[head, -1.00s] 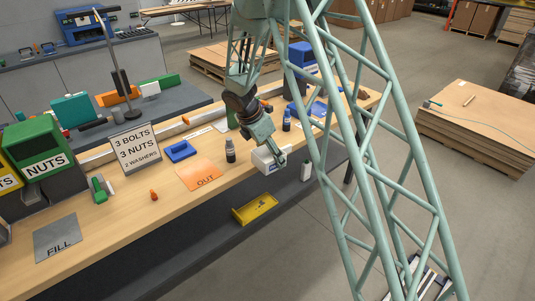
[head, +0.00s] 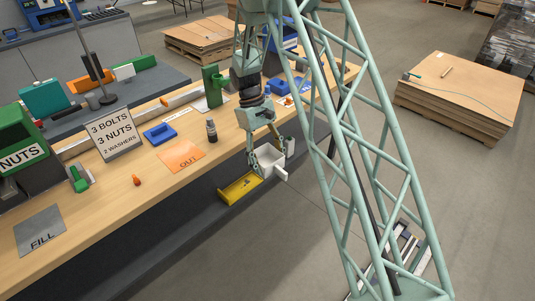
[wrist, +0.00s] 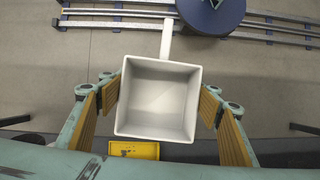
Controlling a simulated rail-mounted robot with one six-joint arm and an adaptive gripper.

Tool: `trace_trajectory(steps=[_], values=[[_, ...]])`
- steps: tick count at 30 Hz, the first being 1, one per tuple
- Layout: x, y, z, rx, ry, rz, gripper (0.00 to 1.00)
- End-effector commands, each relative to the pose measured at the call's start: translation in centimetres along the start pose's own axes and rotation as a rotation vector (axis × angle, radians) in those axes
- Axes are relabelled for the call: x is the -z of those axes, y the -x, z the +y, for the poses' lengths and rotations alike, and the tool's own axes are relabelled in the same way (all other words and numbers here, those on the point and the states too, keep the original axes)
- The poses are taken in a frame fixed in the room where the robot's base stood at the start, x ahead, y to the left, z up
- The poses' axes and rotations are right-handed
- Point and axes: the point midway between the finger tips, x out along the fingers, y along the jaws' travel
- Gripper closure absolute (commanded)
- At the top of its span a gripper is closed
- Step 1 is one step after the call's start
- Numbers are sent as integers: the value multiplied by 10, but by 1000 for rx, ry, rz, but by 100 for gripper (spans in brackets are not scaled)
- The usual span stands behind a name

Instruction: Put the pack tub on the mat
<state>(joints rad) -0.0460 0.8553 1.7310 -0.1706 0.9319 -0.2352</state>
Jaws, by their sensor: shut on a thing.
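My gripper (head: 269,158) is shut on the white pack tub (head: 276,169), a square open-topped tub with a handle. It holds the tub just beyond the bench's front edge. In the wrist view the tub (wrist: 160,97) sits upright between the two fingers, its inside looks empty, and its handle points away. Two mats lie flat on the bench, to the left of the gripper: an orange mat marked OUT (head: 180,147) and a grey mat marked FILL (head: 41,222). Both look bare.
A dark bottle (head: 211,131) stands right of the orange mat. A blue tray (head: 159,134) and a sign (head: 117,138) are behind. A small orange item (head: 136,181) lies between the mats. A yellow bin (head: 240,187) sits below the bench front.

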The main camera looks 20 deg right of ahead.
Motion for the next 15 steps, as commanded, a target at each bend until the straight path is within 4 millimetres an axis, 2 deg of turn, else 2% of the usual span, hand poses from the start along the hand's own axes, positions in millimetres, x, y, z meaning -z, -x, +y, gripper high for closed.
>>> trace_trajectory(steps=[6,15], values=[[-10,-10,-14,106,-254,-1,52],[-12,-12,-22,157,-380,0,52]])
